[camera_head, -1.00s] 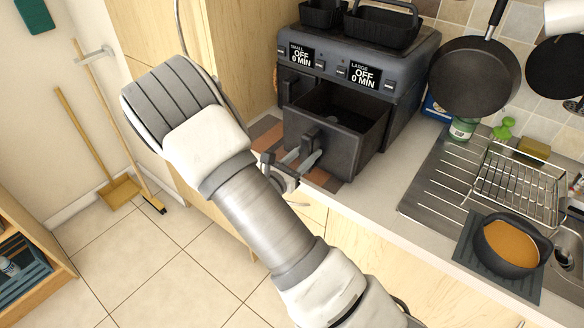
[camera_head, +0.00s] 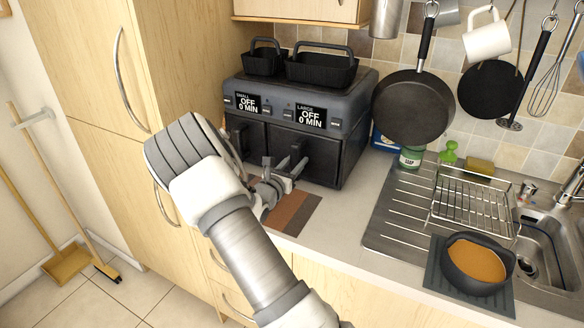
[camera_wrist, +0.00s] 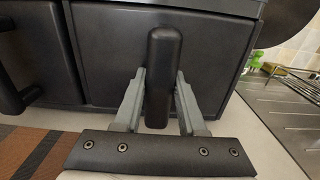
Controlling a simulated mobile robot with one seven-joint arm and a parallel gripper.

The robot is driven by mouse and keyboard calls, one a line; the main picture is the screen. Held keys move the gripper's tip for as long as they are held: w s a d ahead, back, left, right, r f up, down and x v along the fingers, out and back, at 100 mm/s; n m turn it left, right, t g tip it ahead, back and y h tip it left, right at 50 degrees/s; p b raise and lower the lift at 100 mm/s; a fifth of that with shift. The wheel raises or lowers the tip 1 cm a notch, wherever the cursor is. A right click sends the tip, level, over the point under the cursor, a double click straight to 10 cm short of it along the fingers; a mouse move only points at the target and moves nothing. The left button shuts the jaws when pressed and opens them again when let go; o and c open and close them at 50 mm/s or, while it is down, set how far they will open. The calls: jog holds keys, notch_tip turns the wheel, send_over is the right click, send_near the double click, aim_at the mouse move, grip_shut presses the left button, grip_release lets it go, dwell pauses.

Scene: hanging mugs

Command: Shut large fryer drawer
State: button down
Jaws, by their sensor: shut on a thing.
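The black fryer (camera_head: 300,110) stands on the counter, with its "LARGE" display (camera_head: 310,116) on the right. The large drawer (camera_head: 314,156) sits flush in the fryer's front. In the wrist view the large drawer's front (camera_wrist: 215,60) looks level with the small drawer's front (camera_wrist: 35,50). My gripper (camera_head: 283,172) is at the large drawer's handle (camera_wrist: 161,75). In the wrist view my gripper's fingers (camera_wrist: 158,105) are closed around this upright handle, one on each side. My arm hides part of the small drawer in the head view.
Two black baskets sit on top of the fryer (camera_head: 320,70). A striped mat (camera_head: 292,212) lies before it. To the right are a hanging pan (camera_head: 414,108), soap bottle (camera_head: 411,157), dish rack (camera_head: 474,205) and pot (camera_head: 476,264). Tall cabinets (camera_head: 90,60) stand left.

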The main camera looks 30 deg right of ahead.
jog(key=shift+c, duration=2.4)
grip_release()
jog(key=shift+a, duration=0.1)
jog(key=v, duration=1.7)
jog(key=shift+s+a, duration=0.15)
jog(key=s+d+r+m+g+y, duration=0.25)
jog(key=s+m+g, duration=0.25)
jog(key=s+m, duration=0.3)
jog(key=s+d+r+m+g+y, duration=0.25)
jog(key=s+r+m+g, duration=0.2)
jog(key=s+m, duration=0.3)
jog(key=s+a+r+m+t+y, duration=0.4)
jog(key=s+a+r+m+y, duration=0.4)
jog(key=a, duration=0.4)
jog(key=s+m+y, duration=0.1)
jog(key=s, duration=0.1)
jog(key=shift+s+a+m+y, duration=0.3)
jog(key=shift+a+m, duration=0.05)
